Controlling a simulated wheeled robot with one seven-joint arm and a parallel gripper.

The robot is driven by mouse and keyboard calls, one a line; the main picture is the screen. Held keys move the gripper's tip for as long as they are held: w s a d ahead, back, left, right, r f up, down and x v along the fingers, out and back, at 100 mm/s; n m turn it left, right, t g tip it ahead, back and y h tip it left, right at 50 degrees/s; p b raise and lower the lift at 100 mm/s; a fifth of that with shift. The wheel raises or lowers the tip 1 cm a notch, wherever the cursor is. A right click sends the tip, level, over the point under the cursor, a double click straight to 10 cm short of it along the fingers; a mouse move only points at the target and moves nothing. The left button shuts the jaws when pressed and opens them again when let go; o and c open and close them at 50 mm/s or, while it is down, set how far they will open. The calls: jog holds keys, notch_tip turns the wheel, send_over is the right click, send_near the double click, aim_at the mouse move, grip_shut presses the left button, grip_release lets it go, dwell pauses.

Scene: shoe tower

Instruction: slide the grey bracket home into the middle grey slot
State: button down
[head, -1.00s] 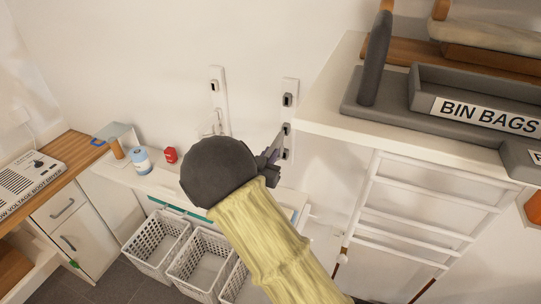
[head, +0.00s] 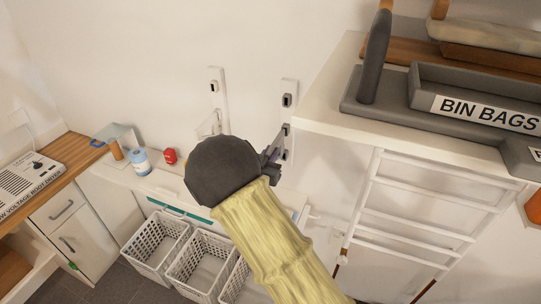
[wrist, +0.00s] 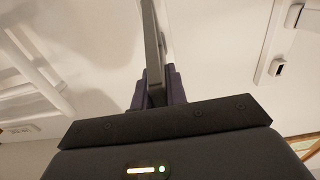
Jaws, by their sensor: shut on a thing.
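My gripper (head: 270,160) is shut on the grey bracket (head: 278,143), a thin flat piece whose far end points up toward the wall. In the wrist view the bracket (wrist: 153,45) stands upright between the two purple-grey fingers (wrist: 158,88). The white right-hand wall strip (head: 290,93) carries dark grey slots one above another. The middle slot (head: 286,129) shows just beside the bracket's far end. I cannot tell whether the bracket touches it or enters it. The lower part of this strip is partly hidden by my gripper.
A second white strip (head: 216,80) is on the wall to the left. A white cabinet top (head: 330,105) with a grey BIN BAGS tray (head: 420,98) juts out close on the right. A bottle (head: 141,162), a red item (head: 169,156) and white baskets (head: 150,250) lie left and below.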

jog(key=shift+x, duration=0.9)
jog(key=c, duration=1.3)
grip_release()
jog(key=shift+c, duration=0.2)
jog(key=b+v, duration=0.5)
jog(key=v, duration=1.2)
jog(key=shift+s, duration=0.2)
jog(key=shift+w, duration=0.1)
